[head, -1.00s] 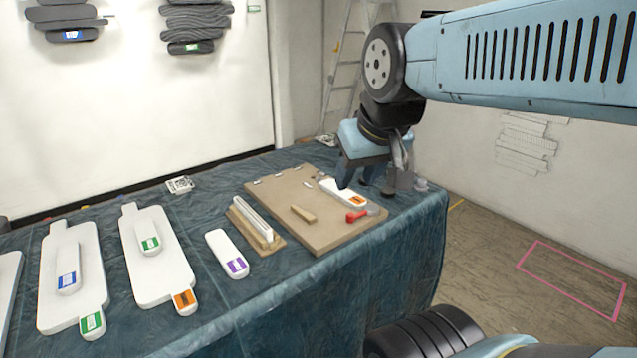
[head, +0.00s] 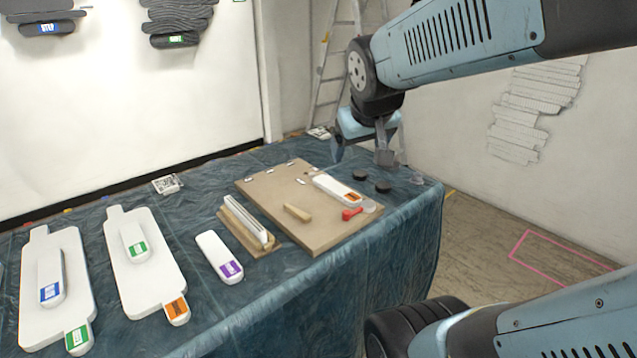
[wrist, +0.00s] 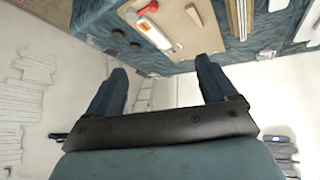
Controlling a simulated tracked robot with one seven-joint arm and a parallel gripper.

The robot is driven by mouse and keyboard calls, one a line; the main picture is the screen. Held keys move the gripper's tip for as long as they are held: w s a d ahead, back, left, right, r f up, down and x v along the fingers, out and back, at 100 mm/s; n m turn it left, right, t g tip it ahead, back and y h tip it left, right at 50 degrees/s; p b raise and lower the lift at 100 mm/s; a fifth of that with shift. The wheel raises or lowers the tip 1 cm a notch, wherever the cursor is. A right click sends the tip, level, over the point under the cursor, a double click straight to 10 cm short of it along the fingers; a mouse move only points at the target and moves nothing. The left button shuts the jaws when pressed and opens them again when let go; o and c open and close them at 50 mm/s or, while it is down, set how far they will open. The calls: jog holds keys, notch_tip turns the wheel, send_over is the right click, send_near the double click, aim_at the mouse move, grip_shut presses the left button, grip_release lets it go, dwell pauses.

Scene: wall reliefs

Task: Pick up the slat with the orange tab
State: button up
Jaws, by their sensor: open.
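A white slat with an orange tab (head: 340,190) lies on the tan board (head: 275,220), its tab at the near right end. It also shows in the wrist view (wrist: 148,34), near the top. My gripper (head: 361,156) is open and empty, above and behind the slat, apart from it. In the wrist view its two fingers (wrist: 162,68) are spread with nothing between them. A larger white paddle-shaped panel (head: 145,265) also carries an orange tab, at its near end.
Beside the slat are a red-handled tool (head: 351,214), a wooden block (head: 297,212) and dark discs (head: 383,187). A white slat with a purple tab (head: 218,255) lies left of the board. A white-and-wood piece (head: 247,226) stands at the board's left edge. A ladder (head: 335,65) stands behind.

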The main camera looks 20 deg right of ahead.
aim_at(355, 198)
jog(key=shift+o, duration=0.3)
jog(key=w+d+f+t+h, duration=0.1)
jog(key=w+d+f, duration=0.2)
jog(key=w+d, duration=0.5)
jog(key=shift+w+d+f+n+t+h, duration=0.3)
jog(key=shift+w+f+n, duration=0.1)
jog(key=shift+w, duration=0.25)
jog(key=w+d+f+n+t+y, duration=0.1)
jog(key=w+d+f+n+y, duration=0.1)
jog(key=w+d+f, duration=0.4)
jog(key=w+d+f+n+t+y, duration=0.15)
jog(key=d+f, duration=0.25)
jog(key=f, duration=0.4)
notch_tip(355, 198, down, 10)
jog(key=s+t+y, duration=0.2)
jog(key=s+y, duration=0.1)
jog(key=y, duration=0.2)
jog(key=x, duration=0.9)
jog(key=d+x, duration=0.1)
jog(key=x, duration=0.3)
jog(key=shift+w+a+f, duration=0.1)
jog(key=shift+w, duration=0.35)
jog(key=c, duration=1.1)
jog(key=shift+c, duration=0.2)
